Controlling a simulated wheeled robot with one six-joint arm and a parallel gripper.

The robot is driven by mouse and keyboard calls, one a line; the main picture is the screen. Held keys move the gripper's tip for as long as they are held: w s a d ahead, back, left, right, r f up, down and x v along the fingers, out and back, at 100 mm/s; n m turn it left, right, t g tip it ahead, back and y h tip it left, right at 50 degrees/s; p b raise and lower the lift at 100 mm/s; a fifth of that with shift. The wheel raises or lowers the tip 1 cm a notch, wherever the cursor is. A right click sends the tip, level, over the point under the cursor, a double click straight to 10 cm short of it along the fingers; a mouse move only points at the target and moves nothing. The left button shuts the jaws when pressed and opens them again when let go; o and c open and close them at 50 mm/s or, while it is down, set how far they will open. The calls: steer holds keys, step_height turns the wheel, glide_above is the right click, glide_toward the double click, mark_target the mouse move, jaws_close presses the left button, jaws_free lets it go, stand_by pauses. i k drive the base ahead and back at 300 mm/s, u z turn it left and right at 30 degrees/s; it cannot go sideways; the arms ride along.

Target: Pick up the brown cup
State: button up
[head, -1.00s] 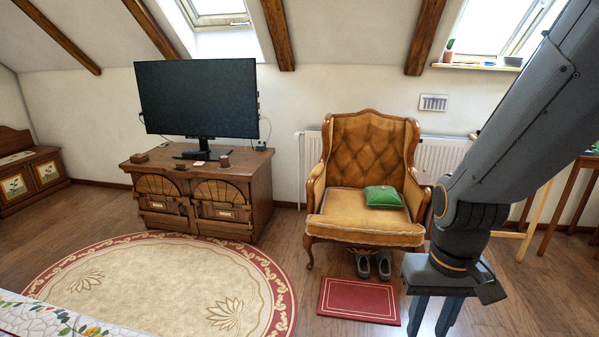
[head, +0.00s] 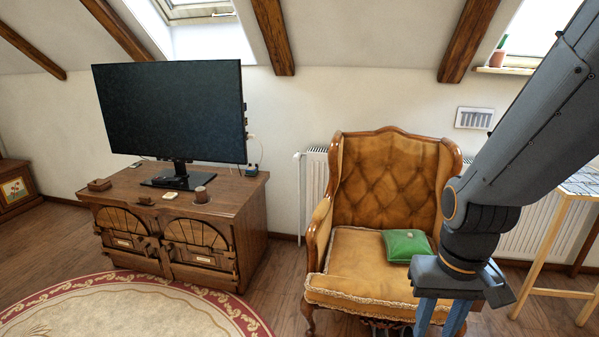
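My gripper (head: 441,325) hangs pointing down at the lower right, in front of the armchair and well apart from the cup. Its two fingers show with a gap between them and nothing visible in the gap. The fingertips are cut off by the bottom edge of the view.
A large monitor (head: 172,112) stands on the cabinet, with a small brown box (head: 99,185) at left. An armchair (head: 345,262) with a green cushion (head: 406,245) stands to the right. A round rug (head: 120,315) lies on the floor before the cabinet.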

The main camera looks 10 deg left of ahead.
mark_target(199, 194)
steer(key=i, duration=0.25)
steer(key=u, duration=1.95)
steer(key=i, duration=1.75)
steer(key=z, duration=2)
steer(key=i, duration=0.5)
